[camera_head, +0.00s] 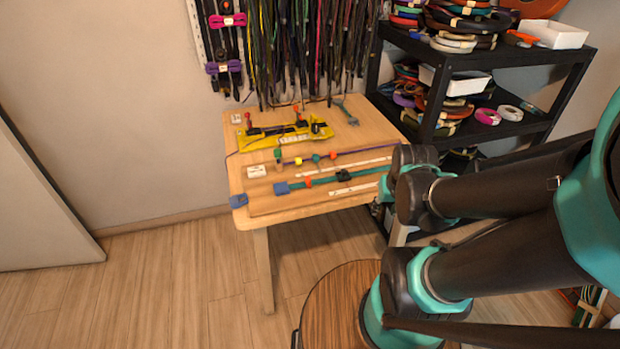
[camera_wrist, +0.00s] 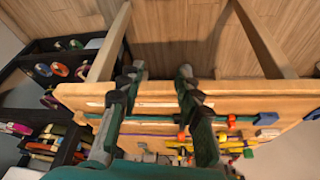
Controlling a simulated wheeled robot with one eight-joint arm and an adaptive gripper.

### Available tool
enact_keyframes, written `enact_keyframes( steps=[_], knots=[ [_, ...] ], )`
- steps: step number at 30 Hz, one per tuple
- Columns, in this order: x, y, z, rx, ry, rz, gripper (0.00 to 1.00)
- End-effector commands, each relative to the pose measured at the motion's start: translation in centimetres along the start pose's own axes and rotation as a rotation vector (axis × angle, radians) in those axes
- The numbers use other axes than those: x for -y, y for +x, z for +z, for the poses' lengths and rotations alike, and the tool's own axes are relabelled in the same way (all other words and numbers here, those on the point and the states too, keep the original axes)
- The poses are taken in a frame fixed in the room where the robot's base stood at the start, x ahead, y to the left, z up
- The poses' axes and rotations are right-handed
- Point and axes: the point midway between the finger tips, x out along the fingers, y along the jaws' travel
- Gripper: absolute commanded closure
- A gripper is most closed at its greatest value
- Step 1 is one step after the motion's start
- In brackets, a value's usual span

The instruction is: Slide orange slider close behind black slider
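The orange slider (camera_head: 308,182) sits on the teal cord (camera_head: 325,179) along the table's near side, right of a blue end block (camera_head: 281,188). The black slider (camera_head: 343,175) is farther right on the same cord, with a clear gap between them. In the wrist view, where the table appears turned around, the orange slider (camera_wrist: 231,121) lies right of both fingers, beside the blue block (camera_wrist: 266,118). The black slider cannot be made out there; a finger may cover it. My gripper (camera_wrist: 160,74) is open, its fingers wide apart with nothing visibly held, over the table's near side.
A purple cord (camera_head: 350,152) with several coloured sliders runs behind the teal one. A yellow tool (camera_head: 285,135) lies farther back. White strips (camera_head: 365,171) lie beside the cords. A black shelf (camera_head: 480,90) stands close on the right; cords hang on the wall behind.

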Motion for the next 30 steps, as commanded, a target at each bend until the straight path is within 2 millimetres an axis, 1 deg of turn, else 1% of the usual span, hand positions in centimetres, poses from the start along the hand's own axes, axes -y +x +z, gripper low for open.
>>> enact_keyframes(
  steps=[13, 14, 16, 17, 20, 21, 23, 24, 26, 27, 29, 30],
  knots=[
    [0.0, 0.0, -0.1, 0.001, -0.001, 0.0, 0.66],
    [0.1, -0.1, -0.2, 0.003, -0.003, -0.001, 0.66],
    [0.6, -0.3, -1.2, 0.014, -0.013, -0.007, 0.66],
    [0.9, -0.4, -1.9, 0.022, -0.021, -0.011, 0.66],
    [2.9, -1.3, -5.3, 0.066, -0.059, -0.028, 0.66],
    [4.0, -1.7, -7.0, 0.09, -0.08, -0.036, 0.66],
    [6.1, -2.5, -9.7, 0.13, -0.113, -0.046, 0.66],
    [7.6, -3.0, -11.3, 0.157, -0.136, -0.052, 0.66],
    [9.9, -3.8, -13.7, 0.197, -0.169, -0.058, 0.66],
    [11.6, -4.3, -15.1, 0.223, -0.191, -0.061, 0.66],
    [14.0, -5.1, -16.8, 0.259, -0.222, -0.063, 0.66],
    [15.5, -5.6, -17.8, 0.28, -0.24, -0.063, 0.66]
  ],
)
